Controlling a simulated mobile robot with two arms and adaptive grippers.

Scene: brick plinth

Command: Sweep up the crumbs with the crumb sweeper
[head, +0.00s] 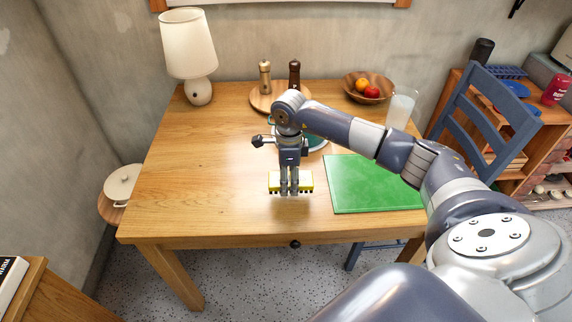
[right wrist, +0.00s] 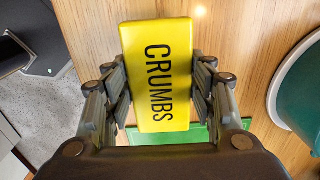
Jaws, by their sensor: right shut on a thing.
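The yellow crumb sweeper (head: 305,183), with dark bristles along its lower edge, is held between the fingers of my right gripper (head: 289,190) over the front middle of the wooden table. In the right wrist view the sweeper (right wrist: 158,75) shows the word CRUMBS, with the fingers of my right gripper (right wrist: 160,95) closed on its two long sides. I cannot tell whether its bristles touch the tabletop. I make out no crumbs in either view; my right arm and gripper hide part of the table. My left gripper is not in view.
On the wooden table (head: 190,180), a green mat (head: 370,185) lies right of the sweeper. A teal-and-white dish (head: 317,140) is partly hidden behind my arm. A lamp (head: 190,50), pepper mills, a fruit bowl (head: 350,87) and a glass (head: 400,108) stand behind. The left half is clear.

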